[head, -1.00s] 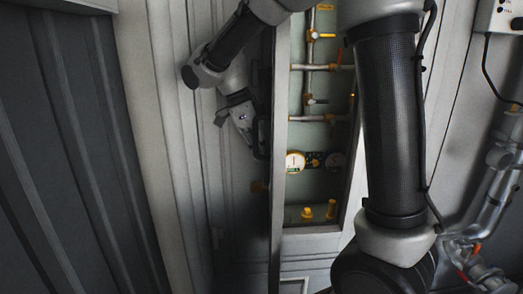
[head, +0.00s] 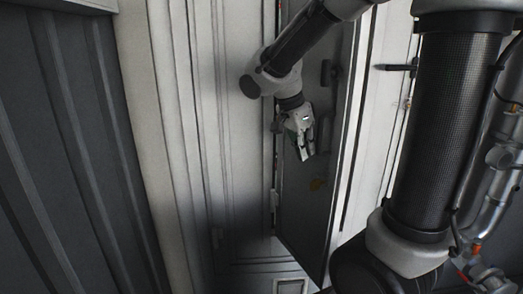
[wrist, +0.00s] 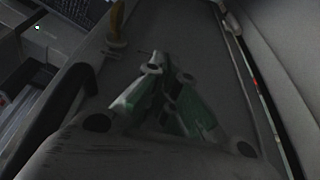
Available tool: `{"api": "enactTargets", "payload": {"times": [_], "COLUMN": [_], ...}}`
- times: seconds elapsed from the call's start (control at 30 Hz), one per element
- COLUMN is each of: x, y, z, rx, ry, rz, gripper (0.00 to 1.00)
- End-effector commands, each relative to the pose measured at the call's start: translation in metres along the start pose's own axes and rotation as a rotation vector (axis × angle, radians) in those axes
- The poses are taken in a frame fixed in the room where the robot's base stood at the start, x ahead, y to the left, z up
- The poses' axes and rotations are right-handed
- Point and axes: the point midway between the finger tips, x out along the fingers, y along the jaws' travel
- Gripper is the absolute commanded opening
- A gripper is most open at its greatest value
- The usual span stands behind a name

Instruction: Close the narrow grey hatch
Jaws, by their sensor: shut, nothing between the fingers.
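The narrow grey hatch (head: 310,215) is hinged at its left side and stands ajar in front of its bay. Its bottom edge slants toward me at the right, and its panel hides the pipes and gauges behind it. A dark handle (head: 327,73) is high on the panel; a dark bar handle also shows in the wrist view (wrist: 48,105). My gripper (head: 306,157) is shut and empty at the outer face of the hatch, fingertips down. In the wrist view its fingers (wrist: 163,65) lie over the grey panel; I cannot tell whether they touch it.
A yellow-orange fitting (wrist: 117,20) shows beyond the fingers in the wrist view. A dark ribbed wall (head: 60,150) stands at the left. Pipes (head: 495,170) run along the right wall. A dark lever (head: 395,67) sticks out right of the hatch.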

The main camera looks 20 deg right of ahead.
Motion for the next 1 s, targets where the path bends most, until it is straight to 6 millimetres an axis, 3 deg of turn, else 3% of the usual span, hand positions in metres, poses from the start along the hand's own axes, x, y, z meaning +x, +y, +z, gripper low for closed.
{"api": "enactTargets", "payload": {"times": [0.47,0.8,1.0], "x": [0.034,0.054,0.063], "y": [-0.009,-0.04,-0.062], "z": [-0.084,-0.135,-0.156], "rx": [-0.406,-0.703,-0.703], "ry": [-0.001,0.0,-0.001], "rz": [-0.166,-0.285,-0.282], "gripper": [0.0,0.0,0.0]}}
